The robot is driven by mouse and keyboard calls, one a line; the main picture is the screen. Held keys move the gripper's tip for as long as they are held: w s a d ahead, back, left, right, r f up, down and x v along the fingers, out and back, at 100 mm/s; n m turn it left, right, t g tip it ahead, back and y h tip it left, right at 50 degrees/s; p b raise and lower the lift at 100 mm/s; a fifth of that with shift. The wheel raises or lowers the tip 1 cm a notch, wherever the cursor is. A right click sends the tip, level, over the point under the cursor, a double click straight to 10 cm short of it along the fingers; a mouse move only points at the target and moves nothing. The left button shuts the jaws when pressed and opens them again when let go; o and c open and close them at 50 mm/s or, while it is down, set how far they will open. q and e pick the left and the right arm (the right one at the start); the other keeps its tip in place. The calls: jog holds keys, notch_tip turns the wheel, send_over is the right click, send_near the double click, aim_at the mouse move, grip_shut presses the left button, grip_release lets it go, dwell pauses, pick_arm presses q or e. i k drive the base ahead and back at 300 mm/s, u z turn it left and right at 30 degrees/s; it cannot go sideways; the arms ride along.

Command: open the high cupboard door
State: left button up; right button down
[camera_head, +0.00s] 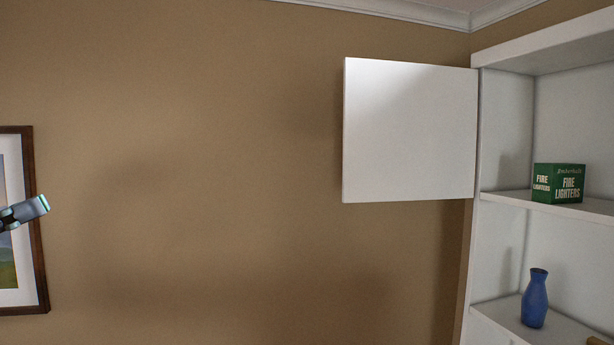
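The high cupboard's white door (408,132) stands swung wide open, out to the left of the white cupboard (484,150). It joins the cupboard's left side, and its flat face shows with no handle visible. The cupboard's upper compartment is uncovered. My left gripper (41,205) is at the far left edge, in front of a framed picture and well apart from the door. Its fingers show as one small grey piece, so I cannot tell whether it is open or shut. My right gripper is not in view.
A green box of fire lighters (559,184) stands on the upper shelf (520,198). A blue vase (535,299) stands on the shelf below. A framed picture (38,250) hangs at the left. The brown wall between the picture and door is bare.

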aim_at(409, 132)
jog(key=z, duration=0.1)
jog(key=i, duration=0.6)
jog(key=z, duration=0.9)
jog(key=i, duration=0.85)
jog(key=z, duration=0.2)
